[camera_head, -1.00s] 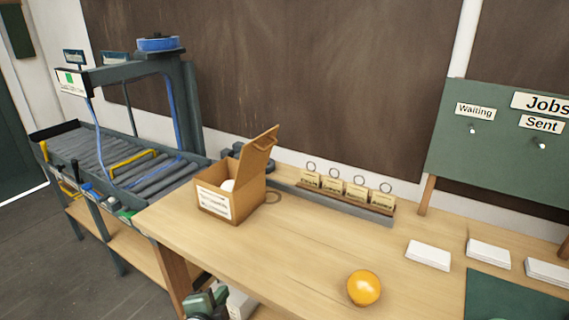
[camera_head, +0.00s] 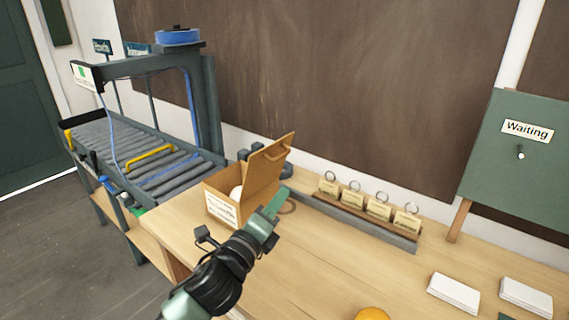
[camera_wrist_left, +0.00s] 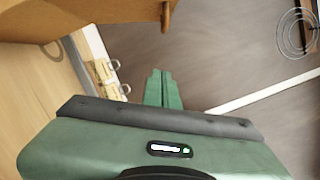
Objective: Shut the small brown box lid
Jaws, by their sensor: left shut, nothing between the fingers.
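The small brown box (camera_head: 222,207) stands on the wooden table with a white label on its front. Its lid (camera_head: 268,165) is open, tilted up and back toward the right. A white round thing (camera_head: 236,192) shows inside. My left gripper (camera_head: 277,200) is shut and empty, at the right side of the box near the lid's lower part. I cannot tell whether it touches the box. In the left wrist view the shut green fingers (camera_wrist_left: 161,88) show below a brown piece of the box (camera_wrist_left: 90,12). My right gripper is not in view.
A rack of tags with rings (camera_head: 368,205) stands behind and right of the box. A roller conveyor (camera_head: 150,160) is at the left. White card stacks (camera_head: 453,292) and an orange ball (camera_head: 372,314) lie at the front right. The middle table is clear.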

